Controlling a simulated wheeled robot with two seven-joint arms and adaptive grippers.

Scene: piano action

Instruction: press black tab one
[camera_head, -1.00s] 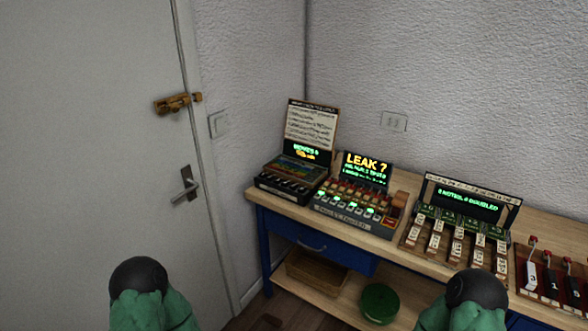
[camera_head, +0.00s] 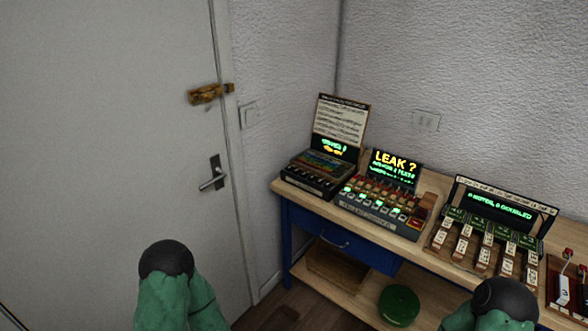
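A board of numbered tabs with red-knobbed levers (camera_head: 566,254) stands at the right end of the bench and is cut off by the picture edge. A white tab (camera_head: 564,290) shows on it; the rest of the board is mostly out of frame, and I cannot make out a black tab one. My green left arm shows at the bottom left and my green right arm at the bottom right, both with dark rounded joints. Neither gripper is in view.
The wooden bench (camera_head: 438,260) also bears a panel of white keys (camera_head: 485,254), a "LEAK ?" panel (camera_head: 384,200) and a small keyboard box (camera_head: 322,172). A green round object (camera_head: 399,306) and a basket (camera_head: 337,268) lie on the lower shelf. A door (camera_head: 110,140) fills the left.

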